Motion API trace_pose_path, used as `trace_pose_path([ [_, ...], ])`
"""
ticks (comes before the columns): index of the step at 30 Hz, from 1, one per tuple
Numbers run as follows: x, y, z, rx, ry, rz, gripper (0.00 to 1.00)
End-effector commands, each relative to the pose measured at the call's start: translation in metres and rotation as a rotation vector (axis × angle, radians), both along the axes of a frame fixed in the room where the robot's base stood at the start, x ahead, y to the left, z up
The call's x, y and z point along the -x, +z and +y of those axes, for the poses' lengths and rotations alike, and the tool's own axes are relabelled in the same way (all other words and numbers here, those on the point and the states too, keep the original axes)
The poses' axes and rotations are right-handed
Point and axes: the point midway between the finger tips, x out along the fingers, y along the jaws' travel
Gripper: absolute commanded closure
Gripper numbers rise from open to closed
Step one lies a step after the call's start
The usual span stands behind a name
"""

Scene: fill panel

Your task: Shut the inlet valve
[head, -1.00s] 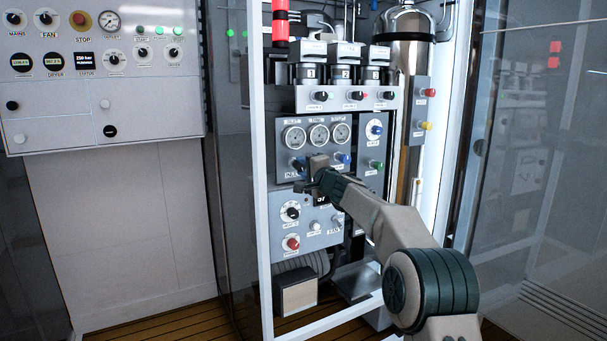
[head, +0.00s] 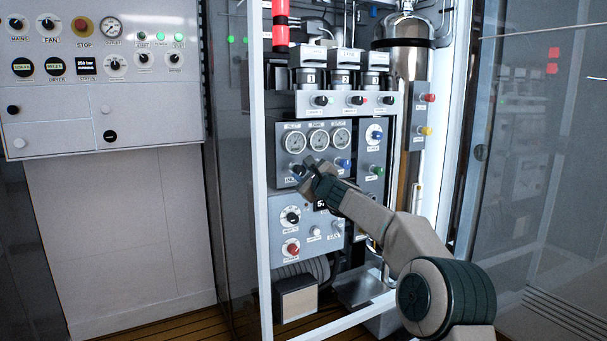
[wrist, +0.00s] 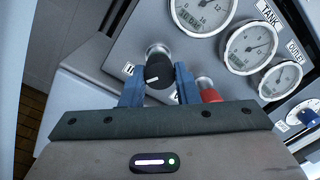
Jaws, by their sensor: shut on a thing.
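A dark, round knob with a white mark (wrist: 158,72) sits at the lower left of the gauge panel, beside a partly hidden label starting with "I". My gripper (wrist: 160,84) has its two blue fingers on either side of this knob, shut on it. In the head view my gripper (head: 308,170) is at the panel below the left gauge and covers most of the knob. The white mark looks nearly level in the wrist view.
A red knob (wrist: 209,94) stands close to the right finger. Three gauges (head: 318,139) lie above, and a blue knob (head: 343,164) is to the right in the head view. The cabinet's white frame post (head: 260,200) is left of my gripper.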

Motion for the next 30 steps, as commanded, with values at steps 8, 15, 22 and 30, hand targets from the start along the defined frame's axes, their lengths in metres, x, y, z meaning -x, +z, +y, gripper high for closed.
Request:
trace_pose_path([
  [8,-0.0002,-0.0034,0.0006,-0.214,0.000,0.152,0.95],
  [15,0.0003,-0.0029,0.0014,-0.405,0.000,0.280,0.95],
  [22,0.0010,-0.0028,0.0025,-0.586,-0.001,0.403,0.95],
  [30,0.0014,-0.0017,0.0029,-0.798,-0.001,0.545,0.95],
])
